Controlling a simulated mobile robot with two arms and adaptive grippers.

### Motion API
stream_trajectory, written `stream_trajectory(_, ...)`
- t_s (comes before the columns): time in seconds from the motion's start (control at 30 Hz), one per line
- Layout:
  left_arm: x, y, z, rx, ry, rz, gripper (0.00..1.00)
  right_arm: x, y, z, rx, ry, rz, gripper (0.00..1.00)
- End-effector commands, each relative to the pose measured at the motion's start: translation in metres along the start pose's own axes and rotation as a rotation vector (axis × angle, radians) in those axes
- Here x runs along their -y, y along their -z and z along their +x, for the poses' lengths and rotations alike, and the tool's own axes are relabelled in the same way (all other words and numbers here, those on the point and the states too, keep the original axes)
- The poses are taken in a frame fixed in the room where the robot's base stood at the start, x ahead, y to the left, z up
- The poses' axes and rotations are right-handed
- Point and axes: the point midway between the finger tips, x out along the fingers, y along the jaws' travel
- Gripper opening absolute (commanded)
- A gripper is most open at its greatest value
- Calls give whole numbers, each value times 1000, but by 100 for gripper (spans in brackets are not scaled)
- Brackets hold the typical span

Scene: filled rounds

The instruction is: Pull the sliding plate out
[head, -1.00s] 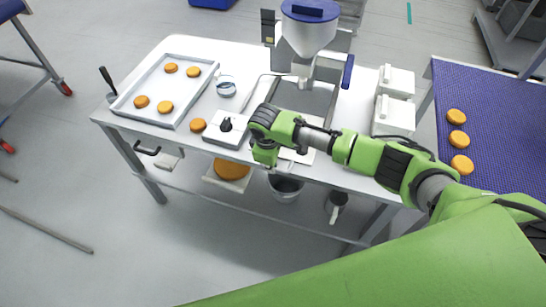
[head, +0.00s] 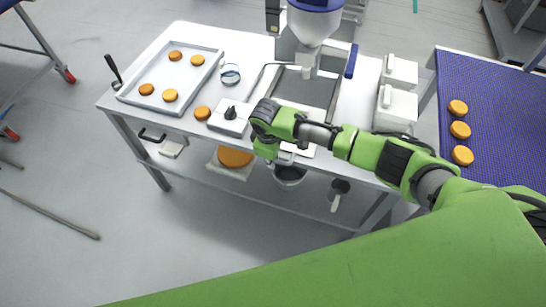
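A flat dark grey plate (head: 305,92) lies on the white table under the nozzle of the filling machine (head: 314,24). A pale strip (head: 303,149) shows at the table's front edge, partly hidden by my arm; I cannot tell whether it is part of the sliding plate. My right arm comes in from the right across the plate's front part. Its wrist points down at the front edge, with my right gripper (head: 270,154) mostly hidden below it. I cannot see its fingers or whether they touch anything. My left gripper is out of view.
A tray (head: 130,98) with several orange rounds stands at the table's left. A white box with a black knob (head: 230,113) sits beside my wrist. White containers (head: 395,108) stand right of the plate. A bucket (head: 289,176) is below. A blue-topped table (head: 500,120) is at right.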

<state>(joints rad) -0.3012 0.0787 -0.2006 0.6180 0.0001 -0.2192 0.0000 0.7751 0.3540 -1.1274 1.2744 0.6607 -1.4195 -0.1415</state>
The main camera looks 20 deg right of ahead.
Motion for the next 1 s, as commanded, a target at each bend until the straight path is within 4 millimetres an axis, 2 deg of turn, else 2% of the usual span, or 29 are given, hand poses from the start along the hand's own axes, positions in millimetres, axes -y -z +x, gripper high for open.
stream_trajectory(0.17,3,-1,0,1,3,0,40,0,1,-13,-2,0,-1,16)
stream_trajectory(0.5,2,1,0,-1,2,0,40,0,1,-83,-4,-2,-1,16)
stream_trajectory(0.63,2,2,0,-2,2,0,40,0,1,-104,-2,-2,-1,16)
stream_trajectory(0.8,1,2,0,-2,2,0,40,0,0,-118,-1,0,0,16)
stream_trajectory(1.0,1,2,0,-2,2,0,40,1,0,-120,0,0,0,16)
